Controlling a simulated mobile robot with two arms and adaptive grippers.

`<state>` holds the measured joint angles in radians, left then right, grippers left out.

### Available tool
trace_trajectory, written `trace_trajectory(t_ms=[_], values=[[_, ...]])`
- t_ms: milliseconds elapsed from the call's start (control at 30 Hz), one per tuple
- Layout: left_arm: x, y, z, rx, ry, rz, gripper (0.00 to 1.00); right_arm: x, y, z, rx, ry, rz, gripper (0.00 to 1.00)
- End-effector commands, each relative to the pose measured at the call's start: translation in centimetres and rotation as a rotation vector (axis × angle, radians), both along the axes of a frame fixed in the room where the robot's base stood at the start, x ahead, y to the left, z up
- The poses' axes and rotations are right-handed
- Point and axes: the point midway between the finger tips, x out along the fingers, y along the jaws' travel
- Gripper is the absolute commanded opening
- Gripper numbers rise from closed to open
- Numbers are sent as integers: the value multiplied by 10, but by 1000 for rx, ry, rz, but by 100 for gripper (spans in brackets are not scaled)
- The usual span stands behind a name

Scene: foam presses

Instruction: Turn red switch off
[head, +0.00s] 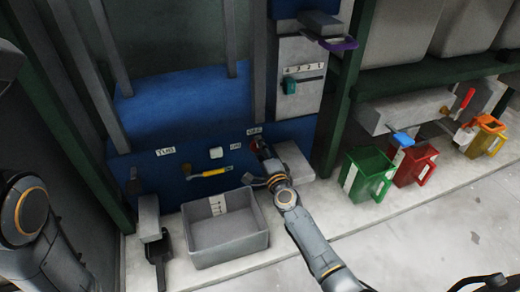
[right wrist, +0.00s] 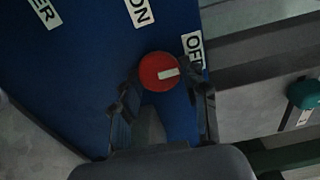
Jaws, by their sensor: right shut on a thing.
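The red switch (right wrist: 160,72) is a round red knob with a white mark, on a blue panel. In the right wrist view the mark lies nearly level, its right end towards the OFF label (right wrist: 193,48). The ON label (right wrist: 139,12) is above and left of the knob. My right gripper (right wrist: 163,95) has a finger on each side of the knob and is shut on it. In the head view the right gripper (head: 266,160) reaches the blue panel and largely covers the red switch (head: 261,146). My left arm shows at the left edge, but its gripper is out of view.
A grey bin (head: 228,250) stands below the panel. A yellow-handled lever (head: 212,172) is left of my right gripper, and a grey block (head: 295,160) juts out at its right. A green bin (head: 366,174) and a red bin (head: 416,165) stand further right.

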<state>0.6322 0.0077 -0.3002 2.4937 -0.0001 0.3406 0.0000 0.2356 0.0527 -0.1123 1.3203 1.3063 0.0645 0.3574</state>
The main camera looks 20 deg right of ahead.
Motion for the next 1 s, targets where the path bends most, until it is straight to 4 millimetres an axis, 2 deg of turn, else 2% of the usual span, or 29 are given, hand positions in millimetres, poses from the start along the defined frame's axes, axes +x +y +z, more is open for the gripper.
trace_trajectory(t_ms=[167, 200, 267, 667, 767, 1000], values=[[0, 0, 0, 0, -1, 0, 40, 0, -1, -1, 3, 2, -2, 13], [0, 0, 0, 0, -1, 0, 40, 0, -1, -1, 3, 2, -2, 52], [0, 0, 0, -1, -1, 0, 40, 0, -1, -1, 2, 2, -2, 65], [2, 1, -1, -5, 7, -2, 40, 0, -1, 0, -23, -1, -1, 66], [2, 1, 1, -3, 6, -1, 40, 0, -1, 1, -84, -3, -1, 66], [2, 0, 7, -1, 6, -1, 40, 0, 0, 3, -359, -12, 0, 66]])
